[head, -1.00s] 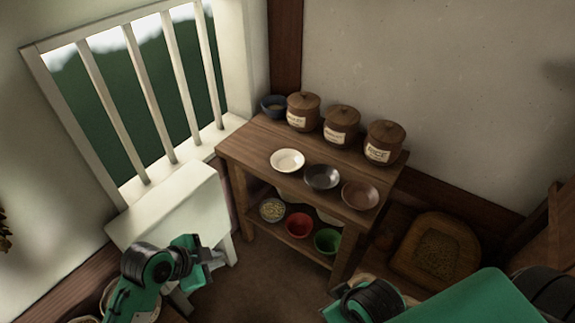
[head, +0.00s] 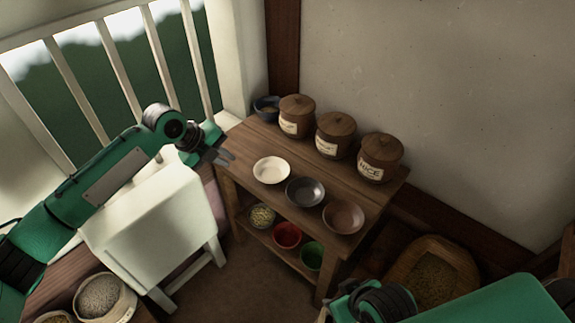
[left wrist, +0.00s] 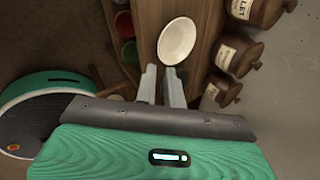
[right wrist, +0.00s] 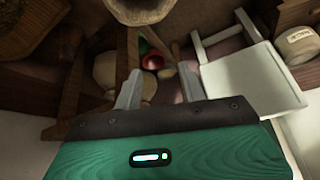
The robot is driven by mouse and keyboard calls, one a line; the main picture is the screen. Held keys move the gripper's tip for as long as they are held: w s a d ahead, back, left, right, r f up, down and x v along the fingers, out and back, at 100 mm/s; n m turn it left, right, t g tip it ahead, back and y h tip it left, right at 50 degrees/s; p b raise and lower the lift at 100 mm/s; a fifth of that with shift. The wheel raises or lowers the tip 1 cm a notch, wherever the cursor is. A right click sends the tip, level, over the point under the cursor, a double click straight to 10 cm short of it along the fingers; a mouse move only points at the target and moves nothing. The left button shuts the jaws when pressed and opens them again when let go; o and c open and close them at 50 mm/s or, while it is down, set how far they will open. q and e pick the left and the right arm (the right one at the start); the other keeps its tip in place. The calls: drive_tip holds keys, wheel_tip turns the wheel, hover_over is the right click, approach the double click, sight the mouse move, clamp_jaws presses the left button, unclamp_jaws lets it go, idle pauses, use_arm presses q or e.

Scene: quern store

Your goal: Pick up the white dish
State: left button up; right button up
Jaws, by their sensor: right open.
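The white dish (head: 271,170) sits upright on the table top (head: 262,139), at the left of a row with a dark bowl (head: 305,192) and a brown bowl (head: 343,217). My left gripper (head: 220,152) is in the air near the table's left edge, left of the white dish and apart from it. In the left wrist view the white dish (left wrist: 178,41) lies beyond the fingertips (left wrist: 161,80), which stand a little apart with nothing between them. My right gripper (right wrist: 160,88) is open and empty. In the head view its fingers are mostly hidden or out of frame.
Several lidded brown jars, one the rice jar (head: 380,158), and a blue bowl (head: 266,108) stand along the back. A lower shelf holds a red bowl (head: 287,235) and a green bowl (head: 312,256). A white stand (head: 160,220) is left of the table, below my left arm.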

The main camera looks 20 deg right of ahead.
use_arm(q)
approach(257, 176)
drive_tip(key=x, duration=0.3)
drive_tip(key=shift+b+x, duration=0.85)
drive_tip(key=shift+x, duration=2.1)
drive_tip(key=shift+a, duration=0.1)
use_arm(e)
drive_tip(key=a, duration=0.1)
drive_tip(key=w+a+t+y, duration=0.1)
drive_tip(key=w+a+t, duration=0.1)
drive_tip(key=shift+w+a+f+y, duration=0.25)
drive_tip(key=shift+a+f+y, duration=0.05)
drive_tip(key=shift+f, duration=0.1)
use_arm(q)
drive_tip(key=shift+c, duration=0.4)
clamp_jaws()
use_arm(e)
drive_tip(key=shift+t, duration=0.3)
use_arm(q)
drive_tip(key=shift+r, duration=0.1)
